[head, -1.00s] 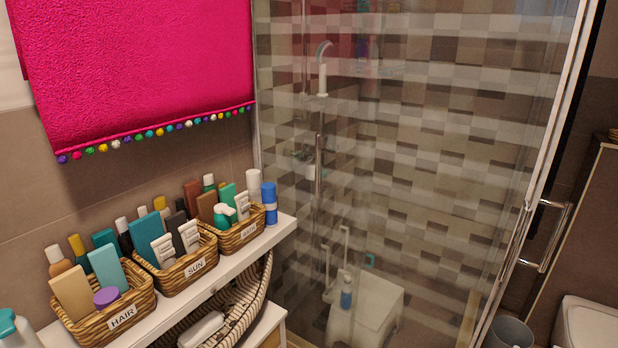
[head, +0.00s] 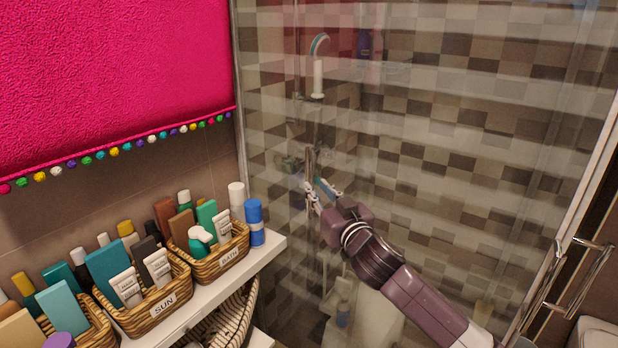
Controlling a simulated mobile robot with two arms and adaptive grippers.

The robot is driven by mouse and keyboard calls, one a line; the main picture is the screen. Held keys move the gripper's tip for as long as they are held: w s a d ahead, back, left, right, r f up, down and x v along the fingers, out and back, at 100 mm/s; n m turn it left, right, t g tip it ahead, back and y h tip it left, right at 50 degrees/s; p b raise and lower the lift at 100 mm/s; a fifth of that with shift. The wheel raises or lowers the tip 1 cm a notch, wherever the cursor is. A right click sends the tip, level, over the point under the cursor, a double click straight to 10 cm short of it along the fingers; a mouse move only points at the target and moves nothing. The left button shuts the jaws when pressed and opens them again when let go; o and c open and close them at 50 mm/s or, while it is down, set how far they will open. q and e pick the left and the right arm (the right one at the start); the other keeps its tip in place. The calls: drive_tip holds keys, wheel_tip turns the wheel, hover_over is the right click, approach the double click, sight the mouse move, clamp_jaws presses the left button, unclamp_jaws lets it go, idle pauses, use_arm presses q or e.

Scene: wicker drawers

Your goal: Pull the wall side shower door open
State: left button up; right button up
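The glass shower door (head: 430,130) fills the middle and right of the head view. A slim vertical metal handle (head: 310,160) is on its wall side, towards the left. My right arm comes in from the lower right, and my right gripper (head: 320,190) is at the lower part of this handle. Its two fingers look spread, one at the handle and one to its right. I cannot tell whether they touch the bar. The glass looks closed along its left edge. My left gripper is out of view.
A white shelf (head: 268,250) at left holds wicker baskets of bottles, with a blue bottle (head: 255,222) near the glass. A pink towel (head: 110,75) hangs above. Another metal handle (head: 565,285) stands out at the right door edge.

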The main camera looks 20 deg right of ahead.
sight(310, 180)
drive_tip(key=w+p, duration=0.1)
drive_tip(key=w, duration=0.4)
drive_tip(key=shift+a, duration=0.15)
drive_tip(key=shift+w+r, duration=0.1)
drive_tip(key=shift+w, duration=0.65)
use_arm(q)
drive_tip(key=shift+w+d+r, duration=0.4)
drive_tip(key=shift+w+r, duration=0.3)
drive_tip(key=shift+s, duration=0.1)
use_arm(e)
drive_tip(key=shift+c, duration=0.6)
clamp_jaws()
